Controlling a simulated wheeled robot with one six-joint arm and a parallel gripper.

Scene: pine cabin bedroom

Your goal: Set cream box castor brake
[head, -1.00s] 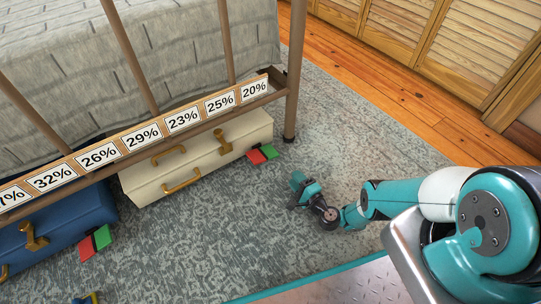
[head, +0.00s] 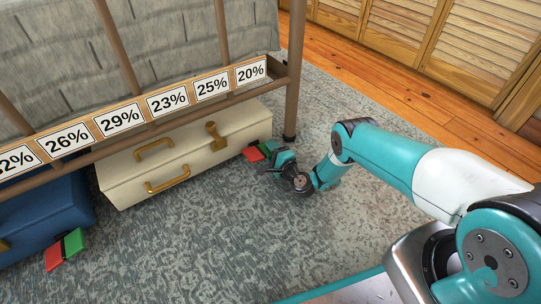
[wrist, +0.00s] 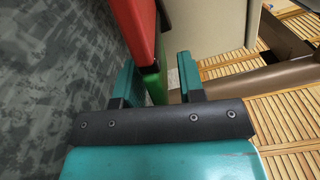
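The cream box (head: 190,158) with brass handles sits under the bed frame. At its right end, near the floor, is a castor brake pedal with a red half (head: 253,154) and a green half (head: 271,145). My gripper (head: 274,161) is low over the rug, right beside the pedal, and partly covers the green half. In the wrist view my two teal fingers (wrist: 158,78) are apart. The green half (wrist: 155,84) shows between and beyond them, and the red half (wrist: 137,24) rises above it. The box's pale side (wrist: 208,30) is right of the pedal. I cannot tell whether a finger touches it.
A bed post (head: 293,75) stands just behind and right of the pedal. A rail with percentage labels (head: 168,102) runs above the box. A blue box (head: 45,212) with its own red and green pedal (head: 65,250) is at left. The rug in front is clear.

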